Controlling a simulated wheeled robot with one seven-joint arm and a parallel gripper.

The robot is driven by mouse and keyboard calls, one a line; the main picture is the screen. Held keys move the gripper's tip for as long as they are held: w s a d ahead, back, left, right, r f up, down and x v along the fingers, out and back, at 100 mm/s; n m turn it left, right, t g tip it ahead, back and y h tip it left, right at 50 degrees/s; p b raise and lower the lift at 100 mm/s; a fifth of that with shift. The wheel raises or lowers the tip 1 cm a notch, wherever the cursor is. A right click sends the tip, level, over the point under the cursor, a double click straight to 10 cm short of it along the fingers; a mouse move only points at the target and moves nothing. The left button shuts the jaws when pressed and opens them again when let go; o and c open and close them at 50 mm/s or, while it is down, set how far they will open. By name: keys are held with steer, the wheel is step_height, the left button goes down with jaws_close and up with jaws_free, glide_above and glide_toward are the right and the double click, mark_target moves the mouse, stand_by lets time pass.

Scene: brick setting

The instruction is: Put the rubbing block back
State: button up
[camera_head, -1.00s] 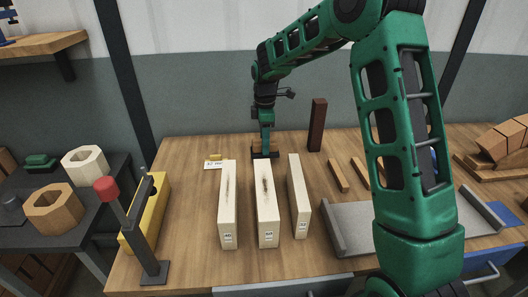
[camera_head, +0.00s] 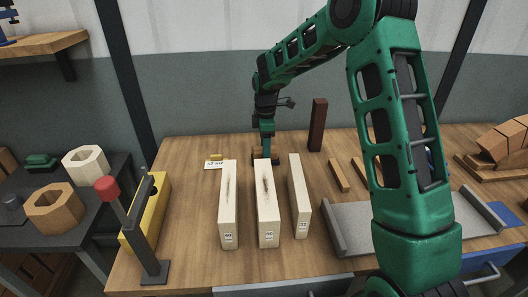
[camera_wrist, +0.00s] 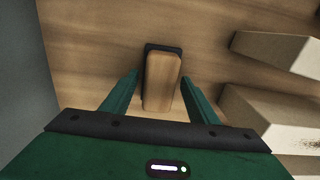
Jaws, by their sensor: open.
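The rubbing block (camera_wrist: 161,82) looks like a wooden block with rounded edges on a dark base, lying on the wooden bench. In the wrist view my gripper (camera_wrist: 160,80) is open, with one green finger on each side of the block and gaps on both sides. How high the fingertips are above the bench is hard to tell. In the head view my gripper (camera_head: 267,150) points down at the back of the bench, behind the pale bars. There the block is mostly hidden behind the gripper and the middle bar, with only dark bits showing.
Several pale bars stand in front of the gripper, the middle one (camera_head: 267,215) closest in line. A dark red upright block (camera_head: 318,125) stands right of the gripper. A small card (camera_head: 214,164) lies left. A grey tray (camera_head: 345,230) and thin wooden strips (camera_head: 339,176) lie right.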

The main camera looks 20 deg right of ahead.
step_height(320, 180, up, 12)
stand_by(0.5)
steer(key=shift+r, duration=0.1)
steer(key=s+d+r+m, duration=0.3)
steer(key=s+d+m, duration=0.3)
steer(key=s, duration=0.4)
steer(key=s+d+r+m, duration=0.2)
steer(key=s+d+m, duration=0.3)
steer(key=s+d, duration=0.4)
steer(key=s+f+m, duration=0.1)
steer(key=s+m, duration=0.2)
steer(key=s, duration=0.5)
steer(key=s+d+f+m, duration=0.1)
steer(key=s+m, duration=0.3)
steer(key=s, duration=0.5)
steer(key=s+d+f+m, duration=0.1)
steer(key=s+f+m, duration=0.2)
steer(key=s, duration=0.5)
steer(key=shift+s+m, duration=0.15)
steer(key=shift+m, duration=0.45)
steer(key=shift+d, duration=0.1)
